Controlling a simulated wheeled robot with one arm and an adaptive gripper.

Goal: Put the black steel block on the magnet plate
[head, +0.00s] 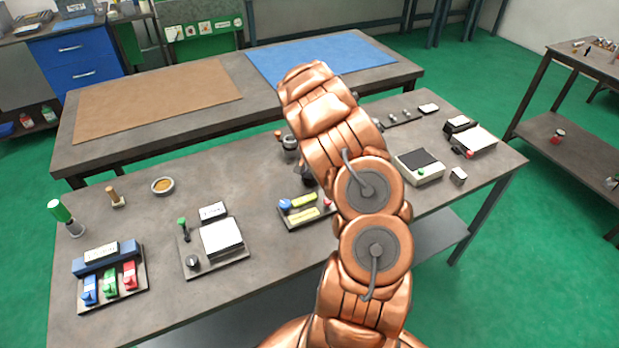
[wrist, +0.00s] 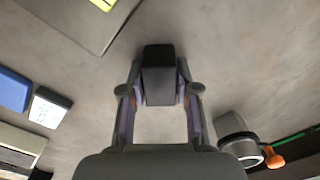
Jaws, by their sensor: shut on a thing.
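In the wrist view my gripper (wrist: 159,92) is shut on the black steel block (wrist: 159,72), a dark upright-looking block between the two fingertips. Grey tabletop shows around it; I cannot tell its height above the table. In the head view my arm hides the block and most of the gripper. I cannot tell for sure which fixture is the magnet plate. A cream box with a dark square top (head: 420,162) stands right of my arm. A board with a pale square plate (head: 222,238), a black knob and a green-topped lever lies to the left.
A tray with yellow bars (head: 303,214) lies just left of my arm. A grey cylinder (wrist: 232,128) with an orange part stands near the gripper. A rack with blue, green and red pieces (head: 110,280) is at left.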

